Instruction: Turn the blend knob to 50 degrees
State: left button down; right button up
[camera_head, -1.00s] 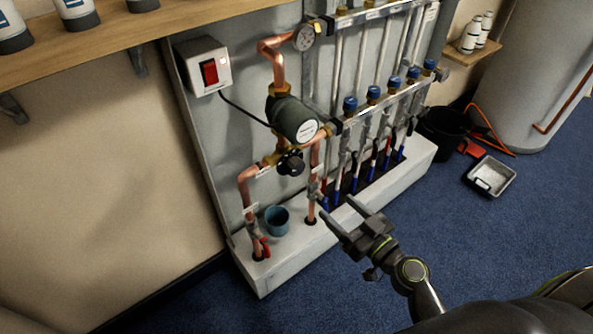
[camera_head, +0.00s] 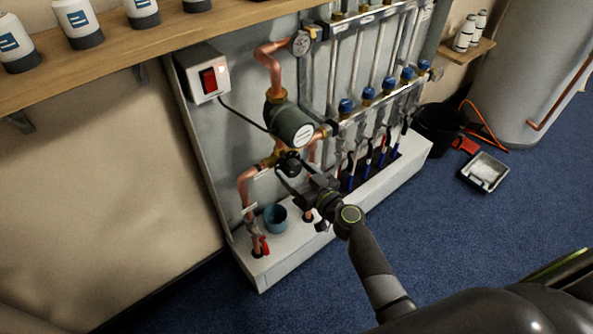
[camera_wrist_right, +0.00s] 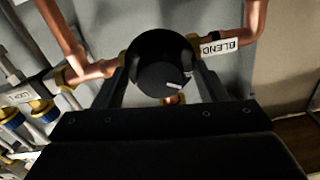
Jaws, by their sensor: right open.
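The blend knob (camera_head: 290,163) is a round black knob on the copper pipework below the green pump. In the right wrist view the knob (camera_wrist_right: 163,68) faces the camera, with a short white pointer mark toward its lower right. A white label reading BLEND (camera_wrist_right: 219,46) sits on the pipe beside it. My right gripper (camera_head: 289,178) is open at the knob. In the right wrist view its fingers (camera_wrist_right: 163,88) lie on either side of the knob; whether they touch it I cannot tell. My left gripper is not in view.
The green pump (camera_head: 290,122) is just above the knob. A red-switch box (camera_head: 205,75) is at upper left. Blue-capped valves (camera_head: 368,94) line the manifold to the right. A teal cup (camera_head: 276,217) stands on the white plinth below.

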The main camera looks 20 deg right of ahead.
jog(key=shift+c, duration=0.5)
jog(key=c, duration=0.9)
